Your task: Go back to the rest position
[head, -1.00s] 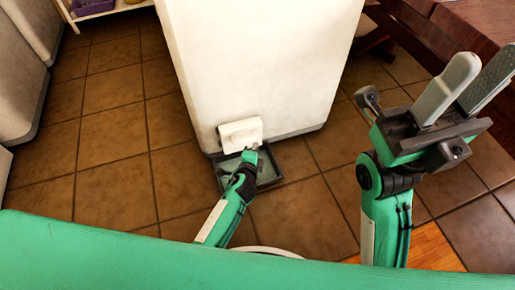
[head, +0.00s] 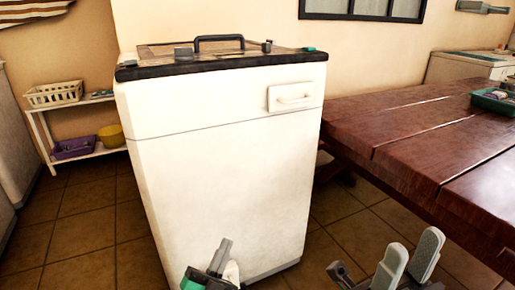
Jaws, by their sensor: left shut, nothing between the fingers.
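My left gripper (head: 222,257) is at the bottom centre of the head view, low in front of the white cabinet. Its fingers are shut, with nothing seen between them. A small white piece shows right beside it, and I cannot tell what it is. My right gripper (head: 410,262) is at the bottom right, in front of the wooden table's near side. Its two grey fingers point up and stand apart, with nothing between them. Most of both arms is below the picture.
The white cabinet (head: 220,165) stands in the middle, with a dark-rimmed top, a black handle (head: 220,40) and a small drawer front (head: 295,96). A wooden table (head: 430,135) stands at right. A white shelf (head: 88,152) with baskets stands at left. Tiled floor is clear at lower left.

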